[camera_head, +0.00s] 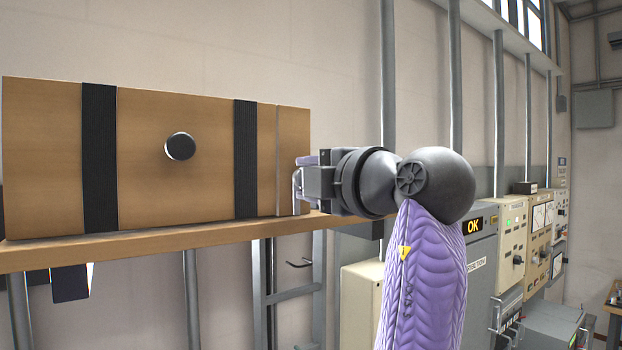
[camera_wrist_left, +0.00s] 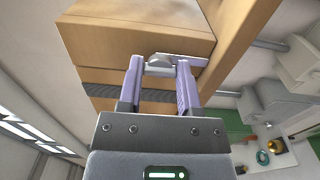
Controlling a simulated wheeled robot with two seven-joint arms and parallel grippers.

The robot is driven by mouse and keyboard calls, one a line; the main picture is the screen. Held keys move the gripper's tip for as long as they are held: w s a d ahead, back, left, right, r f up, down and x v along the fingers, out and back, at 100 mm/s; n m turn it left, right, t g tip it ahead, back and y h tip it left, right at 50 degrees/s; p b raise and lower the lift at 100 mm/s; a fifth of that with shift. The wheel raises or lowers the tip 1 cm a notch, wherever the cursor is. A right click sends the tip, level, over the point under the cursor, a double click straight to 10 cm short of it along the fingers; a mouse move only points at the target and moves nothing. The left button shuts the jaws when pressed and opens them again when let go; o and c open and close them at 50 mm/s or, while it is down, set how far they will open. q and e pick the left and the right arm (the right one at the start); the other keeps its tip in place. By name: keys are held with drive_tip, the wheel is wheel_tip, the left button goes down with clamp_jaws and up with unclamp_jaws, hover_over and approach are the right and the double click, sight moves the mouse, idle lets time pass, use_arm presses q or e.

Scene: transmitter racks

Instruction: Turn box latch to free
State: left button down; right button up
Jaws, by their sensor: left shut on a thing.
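A brown wooden box (camera_head: 215,160) with two black straps lies on a wooden shelf in the head view, with a round black knob (camera_head: 180,147) on its front. My left gripper (camera_head: 302,184) is at the box's right end and reaches in from the right. In the left wrist view, my left gripper (camera_wrist_left: 160,65) has its two purple fingers on either side of a small grey latch (camera_wrist_left: 158,71) on the end of the box (camera_wrist_left: 135,28). It is shut on the latch. My right gripper is not in view.
The wooden shelf (camera_head: 130,250) carries the box and ends near my left wrist. Grey wall posts (camera_head: 388,90) stand behind my arm. Equipment cabinets (camera_head: 512,235) with dials line the wall at the right. The air above the box is clear.

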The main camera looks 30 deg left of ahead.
use_arm(q)
drive_tip(key=shift+c, duration=1.4)
unclamp_jaws()
drive_tip(key=b+v, duration=0.3)
drive_tip(key=v, duration=0.7)
drive_tip(key=shift+f, duration=0.1)
